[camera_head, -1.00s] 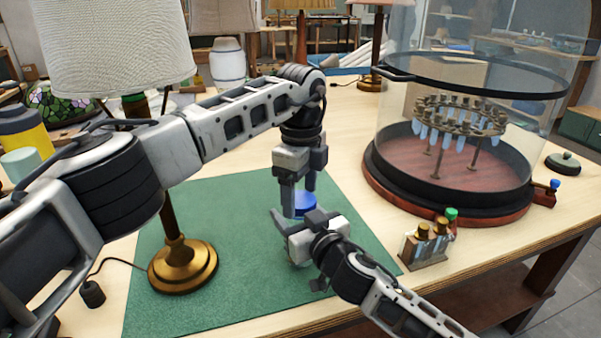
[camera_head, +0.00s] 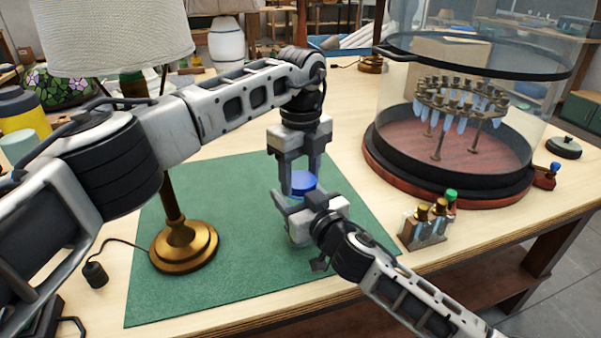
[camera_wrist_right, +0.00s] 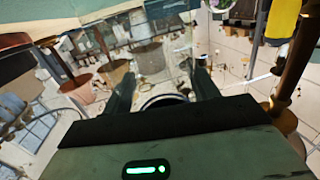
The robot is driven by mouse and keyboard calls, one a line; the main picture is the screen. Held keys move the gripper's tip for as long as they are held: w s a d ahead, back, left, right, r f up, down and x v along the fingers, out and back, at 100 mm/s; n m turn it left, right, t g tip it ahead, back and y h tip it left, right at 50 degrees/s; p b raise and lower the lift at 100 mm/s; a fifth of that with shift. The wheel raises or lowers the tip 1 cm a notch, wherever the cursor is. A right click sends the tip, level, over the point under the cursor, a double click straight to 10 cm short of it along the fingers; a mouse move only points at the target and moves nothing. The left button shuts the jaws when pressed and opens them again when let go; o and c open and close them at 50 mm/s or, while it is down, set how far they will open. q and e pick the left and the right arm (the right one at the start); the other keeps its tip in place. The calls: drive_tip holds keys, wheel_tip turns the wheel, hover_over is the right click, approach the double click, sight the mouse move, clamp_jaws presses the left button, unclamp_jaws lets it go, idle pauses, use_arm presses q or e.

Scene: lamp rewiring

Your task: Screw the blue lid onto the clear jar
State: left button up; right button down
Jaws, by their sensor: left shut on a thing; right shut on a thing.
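The blue lid (camera_head: 303,182) is level between the fingers of my left gripper (camera_head: 300,178), which points straight down above the green mat (camera_head: 240,270). My left gripper is shut on the lid. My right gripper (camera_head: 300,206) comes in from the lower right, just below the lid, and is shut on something. The clear jar is mostly hidden by the right gripper in the head view, so I cannot tell whether the lid touches its rim. In the right wrist view, the gripper's dark fingers (camera_wrist_right: 162,90) stand either side of a curved, see-through shape that may be the jar.
A brass lamp (camera_head: 183,245) stands at the mat's left, its cord (camera_head: 115,246) on the table. A small holder with capped vials (camera_head: 425,225) stands right of the mat. A large glass chamber (camera_head: 450,175) stands behind it. The mat's front is clear.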

use_arm(q)
drive_tip(key=m, duration=1.2)
drive_tip(key=o, duration=1.1)
drive_tip(key=shift+c, duration=0.2)
drive_tip(key=shift+r, duration=0.1)
drive_tip(key=shift+r, duration=2.15)
drive_tip(key=shift+c, duration=0.3)
